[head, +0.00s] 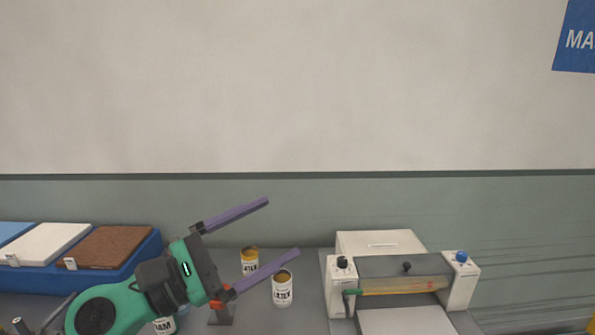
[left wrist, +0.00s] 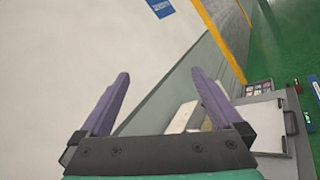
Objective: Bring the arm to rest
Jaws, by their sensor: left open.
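My left arm (head: 128,303), green and dark grey, comes in from the lower left of the head view. My left gripper (head: 283,228) is open and empty, with its two purple fingers spread and pointing up to the right. It is raised in front of the counter and the wall. In the left wrist view the open fingers (left wrist: 160,105) frame only the wall and part of a machine beyond. My right gripper is in neither view.
Two latex cans (head: 283,291) (head: 249,262) stand on the grey counter (head: 308,267) near the lower finger. A white machine with a roller (head: 404,267) stands to the right. A blue holder (head: 152,250) with coloured slabs is at the left.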

